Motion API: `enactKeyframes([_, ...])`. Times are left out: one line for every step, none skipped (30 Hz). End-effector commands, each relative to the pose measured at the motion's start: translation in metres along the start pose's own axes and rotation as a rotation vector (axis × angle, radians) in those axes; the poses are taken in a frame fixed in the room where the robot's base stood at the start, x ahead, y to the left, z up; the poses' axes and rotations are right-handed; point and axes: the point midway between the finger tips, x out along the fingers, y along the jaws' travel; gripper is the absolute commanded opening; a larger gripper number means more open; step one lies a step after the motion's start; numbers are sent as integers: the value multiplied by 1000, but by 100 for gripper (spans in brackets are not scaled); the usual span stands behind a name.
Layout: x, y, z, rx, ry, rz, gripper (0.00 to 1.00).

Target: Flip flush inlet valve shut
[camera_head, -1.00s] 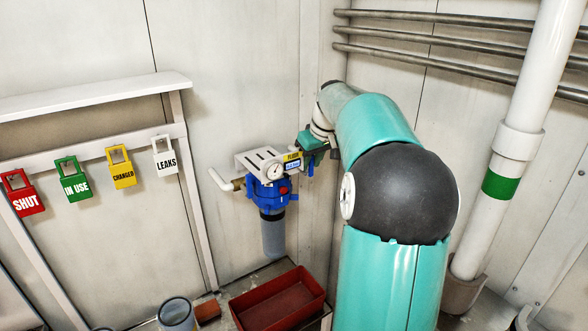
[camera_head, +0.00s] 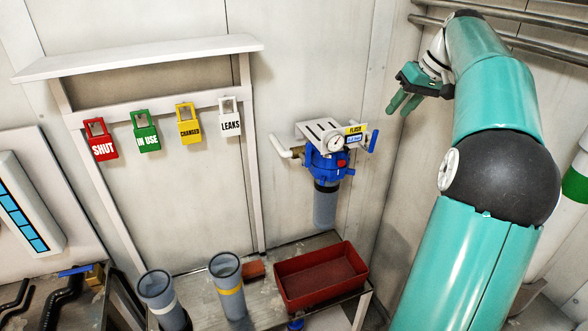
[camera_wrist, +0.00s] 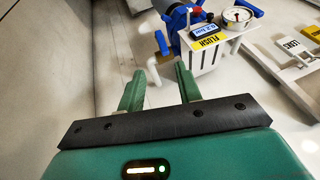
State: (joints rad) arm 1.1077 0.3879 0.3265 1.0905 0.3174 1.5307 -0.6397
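The filter unit hangs on the back wall, with a white bracket (camera_head: 318,128), a round gauge (camera_head: 335,142), a blue head (camera_head: 327,165) and a grey bowl (camera_head: 325,205). A blue lever (camera_head: 373,141) stands nearly upright at the unit's right end, beside the label. In the wrist view, a blue lever (camera_wrist: 162,43) shows left of the FLUSH label (camera_wrist: 208,40). My gripper (camera_head: 398,107) is open and empty, above and right of the lever in the head view, apart from it. The wrist view shows a gap between its green fingers (camera_wrist: 160,80).
SHUT (camera_head: 101,142), IN USE (camera_head: 146,133), CHANGED (camera_head: 189,126) and LEAKS (camera_head: 231,120) tags hang left on a rail. A red tray (camera_head: 322,279) and grey cylinders (camera_head: 227,272) stand below. Another blue handle (camera_head: 75,270) is at lower left. Pipes run at upper right.

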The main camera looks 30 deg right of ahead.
Motion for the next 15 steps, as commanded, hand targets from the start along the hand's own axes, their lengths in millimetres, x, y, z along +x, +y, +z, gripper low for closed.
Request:
enactKeyframes([-8,0,-1,-1,3,2,35])
enactKeyframes([-13,0,-1,-1,3,1,35])
enactKeyframes([-19,0,-1,-1,3,2,35])
enactKeyframes([-23,0,-1,-1,3,1,35])
enactKeyframes([-27,0,-1,-1,3,1,35])
enactKeyframes([-28,-5,-2,-4,-1,2,35])
enactKeyframes([-26,-11,-2,-6,-6,5,35])
enactKeyframes([-23,-15,-3,-6,-10,7,35])
enactKeyframes([-22,-21,-3,-7,-14,12,35])
enactKeyframes([-21,-25,-3,-8,-16,15,35])
enactKeyframes([-19,-30,-4,-10,-19,18,35])
enactKeyframes([-16,-36,-4,-12,-23,23,35])
enactKeyframes([-15,-41,-4,-12,-25,27,35])
enactKeyframes([-13,-46,-5,-13,-28,30,35])
enactKeyframes([-11,-52,-5,-15,-33,34,35])
